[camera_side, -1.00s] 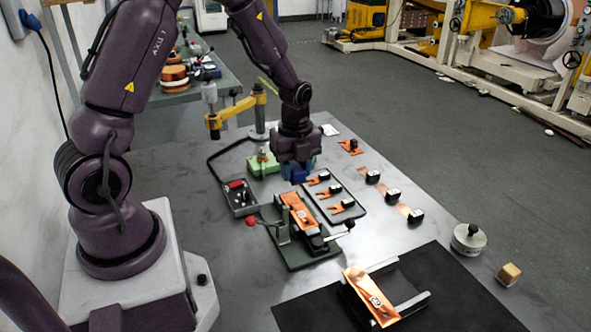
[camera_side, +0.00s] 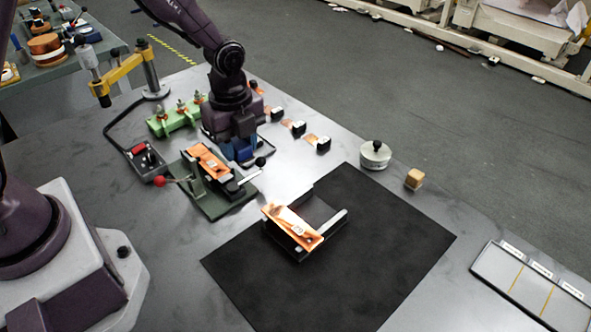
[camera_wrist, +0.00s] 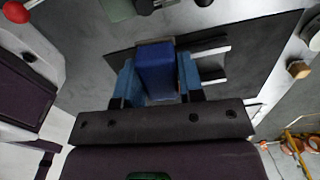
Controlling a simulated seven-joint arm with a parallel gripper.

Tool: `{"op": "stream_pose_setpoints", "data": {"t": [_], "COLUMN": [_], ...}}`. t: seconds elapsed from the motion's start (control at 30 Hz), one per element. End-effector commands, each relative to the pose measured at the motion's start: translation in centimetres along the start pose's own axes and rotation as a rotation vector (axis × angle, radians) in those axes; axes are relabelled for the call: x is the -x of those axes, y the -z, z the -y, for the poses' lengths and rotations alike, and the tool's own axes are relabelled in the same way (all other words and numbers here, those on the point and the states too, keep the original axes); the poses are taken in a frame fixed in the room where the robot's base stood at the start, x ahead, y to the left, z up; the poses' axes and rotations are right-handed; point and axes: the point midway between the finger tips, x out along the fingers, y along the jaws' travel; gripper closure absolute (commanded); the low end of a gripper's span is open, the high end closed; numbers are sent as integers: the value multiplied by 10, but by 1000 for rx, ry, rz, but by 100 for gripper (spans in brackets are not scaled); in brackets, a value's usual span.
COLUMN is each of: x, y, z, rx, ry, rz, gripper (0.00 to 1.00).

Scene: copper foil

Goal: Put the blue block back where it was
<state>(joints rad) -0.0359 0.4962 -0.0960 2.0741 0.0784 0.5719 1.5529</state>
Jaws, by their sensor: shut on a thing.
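The blue block (camera_wrist: 155,70) is between the two blue fingers of my gripper (camera_wrist: 157,62) in the wrist view. My gripper is shut on it and holds it pointing away from the wrist. In the side view my gripper (camera_side: 238,150) is low over the tray area, just behind the clamp fixture (camera_side: 212,180) with its orange copper piece. The block is hard to tell from the blue fingers there. I cannot tell from these frames where the block was before.
A black mat (camera_side: 370,250) carries a railed stand (camera_side: 335,220) with a copper piece on it. A round weight (camera_side: 375,155) and a wooden cube (camera_side: 414,179) stand beyond it. A green holder (camera_side: 172,120) stands behind.

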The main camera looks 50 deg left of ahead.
Motion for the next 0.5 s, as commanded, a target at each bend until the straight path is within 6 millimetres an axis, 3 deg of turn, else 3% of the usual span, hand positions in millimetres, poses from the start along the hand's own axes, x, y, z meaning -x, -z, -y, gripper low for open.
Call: {"op": "stream_pose_setpoints", "data": {"t": [0.17, 0.5], "x": [-4, -38], "y": [-1, -6], "z": [6, 81], "rx": [89, 96], "ry": [-3, -3], "rz": [4, 4], "gripper": [87, 87]}}
